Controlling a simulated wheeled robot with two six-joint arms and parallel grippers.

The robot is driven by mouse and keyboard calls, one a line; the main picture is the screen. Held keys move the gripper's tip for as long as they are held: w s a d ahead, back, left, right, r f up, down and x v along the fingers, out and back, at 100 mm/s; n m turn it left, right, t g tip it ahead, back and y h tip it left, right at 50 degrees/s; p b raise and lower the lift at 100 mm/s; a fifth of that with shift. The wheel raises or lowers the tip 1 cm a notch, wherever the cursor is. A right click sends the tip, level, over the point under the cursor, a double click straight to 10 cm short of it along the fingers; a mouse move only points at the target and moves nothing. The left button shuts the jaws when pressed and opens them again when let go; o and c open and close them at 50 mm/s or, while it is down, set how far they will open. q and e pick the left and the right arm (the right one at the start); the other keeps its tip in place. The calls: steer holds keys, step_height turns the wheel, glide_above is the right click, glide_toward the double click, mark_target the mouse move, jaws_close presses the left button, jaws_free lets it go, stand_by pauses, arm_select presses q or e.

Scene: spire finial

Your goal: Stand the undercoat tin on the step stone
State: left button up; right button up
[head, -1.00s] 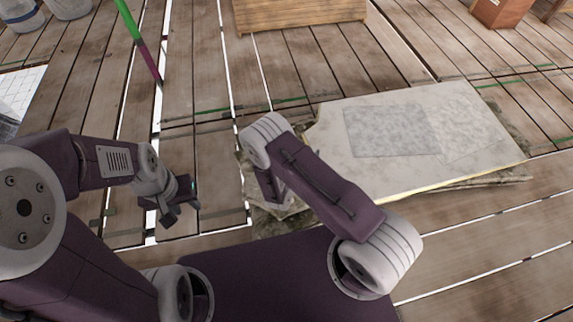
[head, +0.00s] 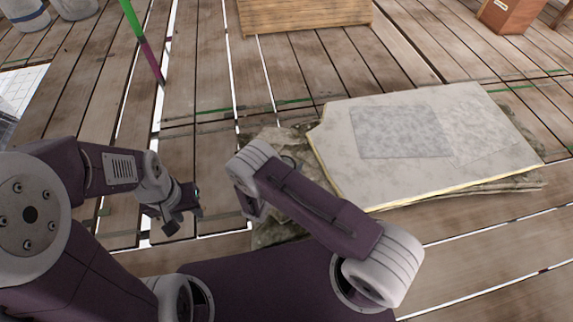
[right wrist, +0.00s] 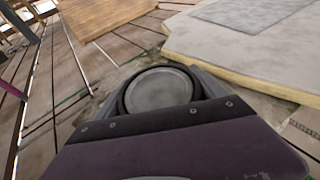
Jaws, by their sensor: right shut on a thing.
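A round tin with a grey lid and dark rim (right wrist: 158,90), seemingly the undercoat tin, sits between the fingers of my right gripper (right wrist: 160,80) in the right wrist view. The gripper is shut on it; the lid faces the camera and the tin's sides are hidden. A pale slab with a yellowish edge (head: 345,180), seemingly the step stone, lies right of my right arm in the head view. It also shows at the upper right of the right wrist view (right wrist: 225,60), apart from the tin. My left gripper (head: 184,220) is open and empty over the planks.
A darker grey rectangle (head: 400,131) and a fainter patch mark the slab's top. Rough stone (head: 275,232) shows under and beside it. A wooden crate (head: 305,15) stands at the back, a brown box (head: 512,14) at the back right. A green and purple pole (head: 143,40) rises at left.

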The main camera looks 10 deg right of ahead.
steer(key=shift+f, duration=0.1)
steer(key=o, duration=2)
steer(key=shift+r, duration=0.25)
steer(key=p+v, duration=0.4)
steer(key=v, duration=0.8)
steer(key=shift+f+p, duration=0.1)
steer(key=shift+p, duration=0.25)
steer(key=shift+d, duration=0.1)
